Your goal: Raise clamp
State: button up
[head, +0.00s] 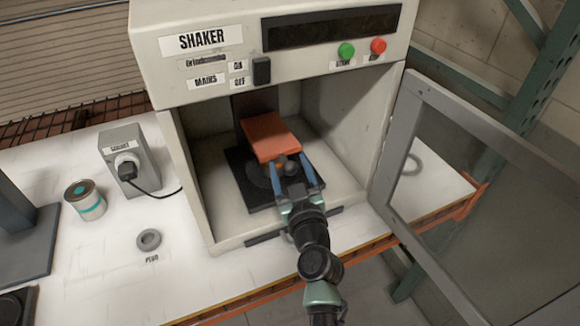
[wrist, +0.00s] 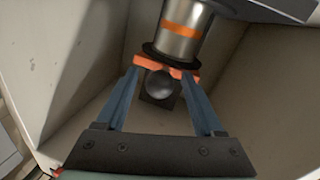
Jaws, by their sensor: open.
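The orange clamp plate (head: 270,138) is inside the open shaker (head: 190,130), above a black base (head: 243,180). My gripper (head: 291,168) reaches in through the doorway, its two blue fingers at the plate's front edge. In the wrist view my gripper (wrist: 160,72) is open, its fingers spread on either side of a dark round knob (wrist: 160,85). Orange parts (wrist: 168,63) show by the fingertips; whether they touch the fingers I cannot tell. A metal cylinder with an orange band (wrist: 180,42) stands beyond them.
The shaker's glazed door (head: 450,170) is swung open to the right. The side walls leave limited room around my arm. A socket box (head: 124,160), a paint can (head: 86,200) and a ring (head: 149,240) are on the white bench (head: 100,270) at left.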

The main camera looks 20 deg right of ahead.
grip_shut()
dwell(1.4)
